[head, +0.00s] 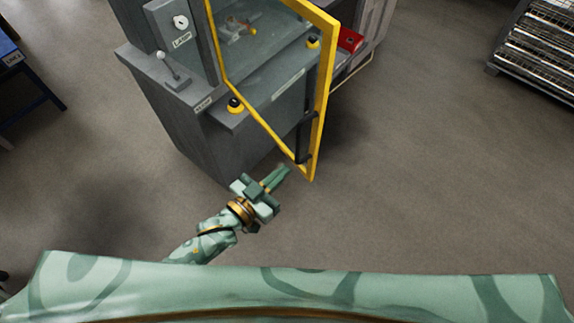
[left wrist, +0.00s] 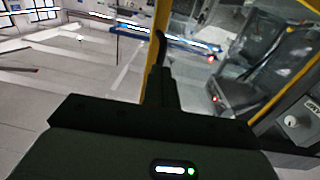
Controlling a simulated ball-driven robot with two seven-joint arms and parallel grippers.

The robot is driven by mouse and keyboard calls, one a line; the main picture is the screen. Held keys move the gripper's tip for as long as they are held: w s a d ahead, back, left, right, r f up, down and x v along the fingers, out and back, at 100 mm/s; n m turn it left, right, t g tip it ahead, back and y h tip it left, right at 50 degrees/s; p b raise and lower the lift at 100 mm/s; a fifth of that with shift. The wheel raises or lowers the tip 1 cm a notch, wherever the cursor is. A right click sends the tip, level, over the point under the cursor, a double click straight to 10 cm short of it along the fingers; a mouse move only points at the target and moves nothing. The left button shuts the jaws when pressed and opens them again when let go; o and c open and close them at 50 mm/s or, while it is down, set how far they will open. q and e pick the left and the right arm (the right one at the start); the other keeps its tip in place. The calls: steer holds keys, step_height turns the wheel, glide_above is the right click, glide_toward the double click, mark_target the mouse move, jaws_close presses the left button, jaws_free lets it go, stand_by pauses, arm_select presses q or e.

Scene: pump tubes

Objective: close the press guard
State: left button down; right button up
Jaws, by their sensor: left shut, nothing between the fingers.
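The press guard (head: 323,95) is a clear panel in a yellow frame. It stands swung open, out from the front of the grey press (head: 185,118). A dark upright handle (head: 304,135) is on the guard near its free edge. My left gripper (head: 286,170) is shut and empty, by the guard's lower free corner and just left of it. Whether it touches the frame I cannot tell. In the left wrist view the shut fingers (left wrist: 161,88) point toward the yellow frame (left wrist: 158,70) and a dark bar. My right gripper is not in view.
The press bed carries two yellow-and-black buttons (head: 235,104) and a small lever (head: 171,70) beside a lamp switch (head: 180,22). A red box (head: 350,40) is behind the guard. A rack (head: 540,50) stands far right. The floor right of the guard is clear.

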arm_select(q)
steer(key=shift+x, duration=1.3)
steer(key=shift+w, duration=0.1)
